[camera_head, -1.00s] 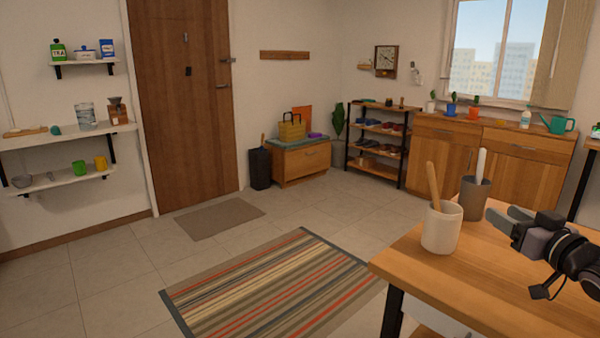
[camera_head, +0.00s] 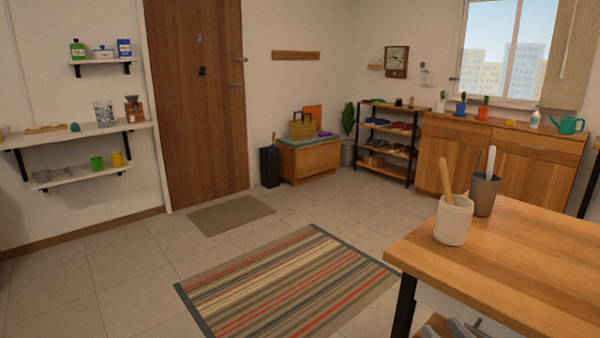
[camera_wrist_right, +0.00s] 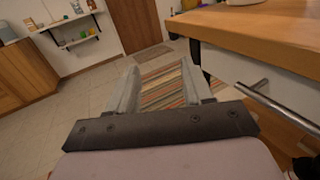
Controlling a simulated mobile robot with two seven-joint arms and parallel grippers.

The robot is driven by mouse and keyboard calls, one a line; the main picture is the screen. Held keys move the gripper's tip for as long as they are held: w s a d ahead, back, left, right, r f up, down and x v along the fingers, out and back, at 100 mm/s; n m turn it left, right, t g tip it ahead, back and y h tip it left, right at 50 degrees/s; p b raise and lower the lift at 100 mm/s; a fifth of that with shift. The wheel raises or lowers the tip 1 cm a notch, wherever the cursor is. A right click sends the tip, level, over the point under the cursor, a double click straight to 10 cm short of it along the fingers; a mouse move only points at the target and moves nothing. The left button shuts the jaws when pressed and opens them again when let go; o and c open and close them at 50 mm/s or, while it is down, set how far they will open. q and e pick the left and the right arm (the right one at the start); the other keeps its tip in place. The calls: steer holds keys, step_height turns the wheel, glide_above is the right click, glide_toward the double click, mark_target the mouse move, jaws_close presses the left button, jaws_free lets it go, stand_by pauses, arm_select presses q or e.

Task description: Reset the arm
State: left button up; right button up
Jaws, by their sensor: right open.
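My right gripper (camera_head: 462,328) shows only in part at the bottom edge of the head view, low in front of the wooden table (camera_head: 530,262). In the right wrist view its two grey fingers (camera_wrist_right: 160,70) are spread apart with nothing between them. The striped rug and floor show beyond the fingers. The table's edge (camera_wrist_right: 240,42) and a drawer front with a metal handle (camera_wrist_right: 280,108) are to the right of the fingers, apart from them. My left gripper is in neither view.
A white cup (camera_head: 453,222) and a grey cup (camera_head: 484,194), each with a utensil in it, stand near the table's left corner. The striped rug (camera_head: 285,285) lies on open floor left of the table. Wall shelves (camera_head: 85,132) are at the far left.

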steer(key=s+a+f+m+g+h, duration=0.15)
steer(key=s+f+m, duration=0.45)
steer(key=m, duration=0.6)
steer(key=s+a+f+m+g, duration=0.3)
steer(key=s+f+m, duration=0.3)
steer(key=m, duration=0.5)
steer(key=s+a+f+m+g+h, duration=0.1)
steer(key=s+a+f+m+g, duration=0.15)
steer(key=s+f+m, duration=0.65)
step_height(320, 180, up, 16)
steer(key=d+m+p, duration=0.1)
steer(key=m+p, duration=0.3)
steer(key=p, duration=1)
steer(key=shift+f, duration=0.15)
